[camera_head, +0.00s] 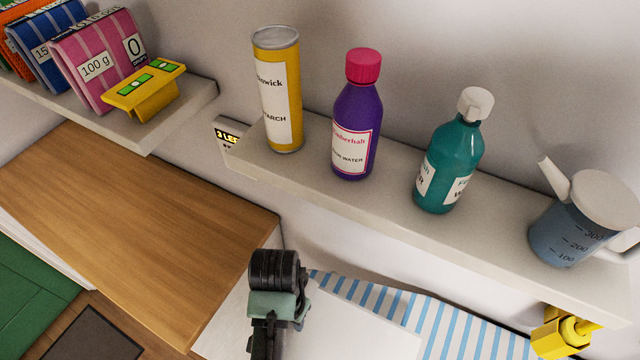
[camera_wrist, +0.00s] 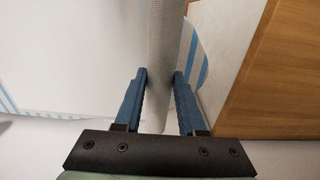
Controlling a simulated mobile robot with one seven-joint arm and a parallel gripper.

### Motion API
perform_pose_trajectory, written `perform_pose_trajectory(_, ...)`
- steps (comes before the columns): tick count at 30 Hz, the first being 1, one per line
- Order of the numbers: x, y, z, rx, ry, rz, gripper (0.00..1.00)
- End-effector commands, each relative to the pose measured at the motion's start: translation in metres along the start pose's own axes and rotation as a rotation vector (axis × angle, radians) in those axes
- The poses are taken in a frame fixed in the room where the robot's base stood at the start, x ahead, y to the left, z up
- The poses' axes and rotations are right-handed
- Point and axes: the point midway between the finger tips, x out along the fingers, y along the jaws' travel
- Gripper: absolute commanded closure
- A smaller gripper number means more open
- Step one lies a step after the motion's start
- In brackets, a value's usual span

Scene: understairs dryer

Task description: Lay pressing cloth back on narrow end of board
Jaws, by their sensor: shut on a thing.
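The ironing board has a blue-and-white striped cover (camera_head: 450,325); its rounded end shows in the wrist view (camera_wrist: 202,70). A plain white cloth (camera_head: 355,330) covers part of the stripes and fills much of the left of the wrist view (camera_wrist: 75,55). My gripper (camera_wrist: 162,75) is shut on a raised grey-white fold of the pressing cloth (camera_wrist: 165,35), which stands between the two blue fingers near the board's rounded end. In the head view, my wrist hides the fingertips and the held fold.
A wooden top (camera_head: 140,230) lies left of the board. A shelf (camera_head: 370,205) above the board carries a yellow starch can (camera_head: 279,95), a purple bottle (camera_head: 357,120), a teal bottle (camera_head: 447,155) and a jug (camera_head: 575,235). A yellow object (camera_head: 560,335) hangs below the shelf at right.

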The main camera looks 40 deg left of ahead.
Motion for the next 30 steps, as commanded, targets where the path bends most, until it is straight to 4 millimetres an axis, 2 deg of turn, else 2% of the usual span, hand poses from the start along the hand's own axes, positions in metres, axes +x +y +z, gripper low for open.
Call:
perform_pose_trajectory(2,0.006,0.0,0.0,0.0,-0.002,0.001,1.0)
perform_pose_trajectory(9,0.047,0.001,0.0,0.001,-0.004,0.002,1.0)
perform_pose_trajectory(14,0.061,0.001,-0.001,0.0,-0.002,0.001,1.0)
perform_pose_trajectory(21,0.094,0.001,0.0,0.0,-0.002,0.002,1.0)
perform_pose_trajectory(30,0.101,0.001,-0.001,0.001,0.001,0.001,1.0)
